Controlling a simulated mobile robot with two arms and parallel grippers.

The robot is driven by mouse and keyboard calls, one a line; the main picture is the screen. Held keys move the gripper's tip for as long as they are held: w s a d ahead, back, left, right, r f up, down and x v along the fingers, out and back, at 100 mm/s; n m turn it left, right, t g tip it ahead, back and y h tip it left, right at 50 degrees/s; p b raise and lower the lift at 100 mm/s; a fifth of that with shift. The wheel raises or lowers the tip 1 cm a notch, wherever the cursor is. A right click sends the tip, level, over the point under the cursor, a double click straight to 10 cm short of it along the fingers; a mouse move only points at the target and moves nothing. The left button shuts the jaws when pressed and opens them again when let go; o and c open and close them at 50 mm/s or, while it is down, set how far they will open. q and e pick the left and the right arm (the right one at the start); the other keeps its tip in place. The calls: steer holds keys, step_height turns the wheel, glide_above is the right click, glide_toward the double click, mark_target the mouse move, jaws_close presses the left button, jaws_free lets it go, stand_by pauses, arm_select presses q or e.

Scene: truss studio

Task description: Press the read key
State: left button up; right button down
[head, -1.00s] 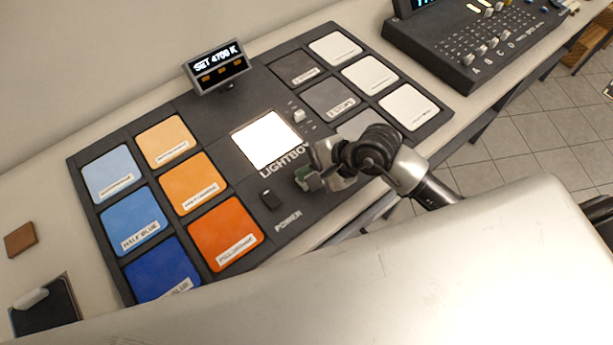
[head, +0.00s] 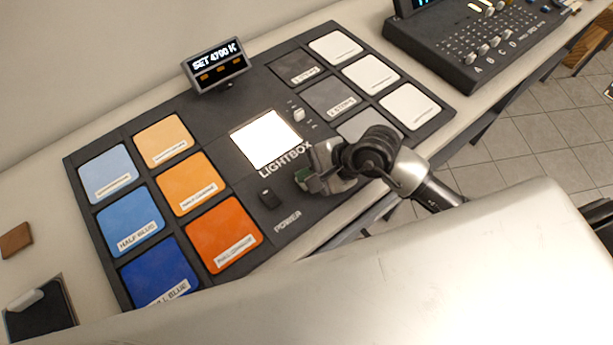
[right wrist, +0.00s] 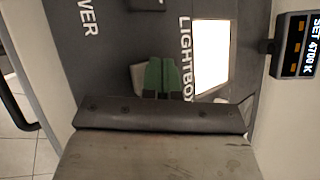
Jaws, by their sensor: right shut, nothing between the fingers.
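The dark lightbox panel (head: 232,107) lies on the pale table, with a lit white window (head: 266,139) in its middle. My right gripper (head: 303,181) is shut and empty, its green fingertips low over the panel between the LIGHTBOX and POWER lettering. In the right wrist view the green fingertips (right wrist: 161,77) are together, and a pale block shows just left of them. I cannot tell whether that block is a key or part of the gripper, or whether the tips touch the panel. No key marked "read" is legible. My left gripper is not in view.
A small display (head: 216,66) reads SET 4700 K. A black switch (head: 269,199) sits by POWER, and a pale knob (head: 299,115) sits beside the window. Blue and orange swatches are at left, grey and white ones at right. A mixing console (head: 470,45) stands behind right.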

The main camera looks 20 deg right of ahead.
steer(key=shift+f, duration=0.2)
steer(key=shift+r, duration=0.1)
stand_by(0.4)
steer(key=shift+r+p, duration=0.3)
steer(key=shift+r, duration=0.4)
steer(key=shift+r, duration=0.1)
steer(key=shift+r+p, duration=1.6)
steer(key=shift+r, duration=0.85)
